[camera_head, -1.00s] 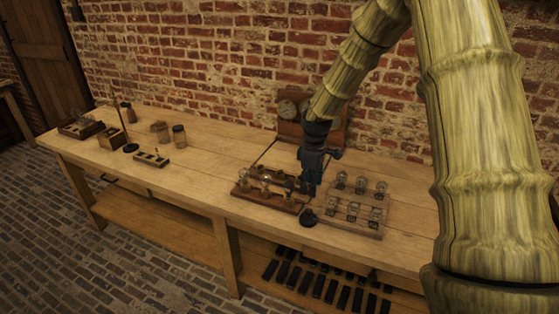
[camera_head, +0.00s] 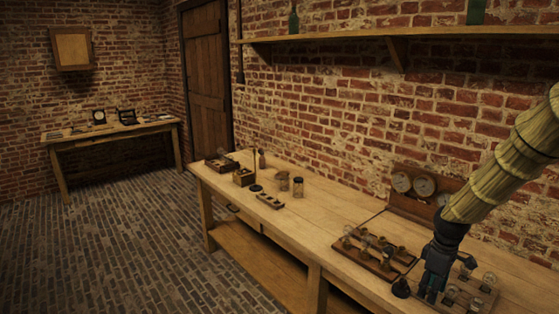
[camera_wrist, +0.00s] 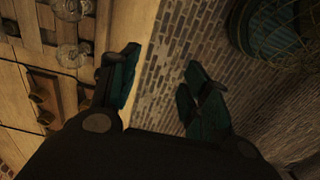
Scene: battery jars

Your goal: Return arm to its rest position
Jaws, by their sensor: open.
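My gripper (camera_head: 432,280) is at the lower right of the head view, on the end of my arm, over the front right part of the long wooden bench (camera_head: 325,222). In the wrist view my gripper (camera_wrist: 160,85) shows two dark teal fingers spread apart, with nothing between them. Past the fingers are the bench edge and the brick floor (camera_wrist: 165,75). Glass bulbs (camera_wrist: 72,55) lie to the left of the fingers in the wrist view, apart from them.
A wooden board with bulbs (camera_head: 372,257) sits left of my gripper, and a rack of bulbs (camera_head: 470,292) sits right of it. A gauge panel (camera_head: 424,190) stands behind. The bench's middle is clear.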

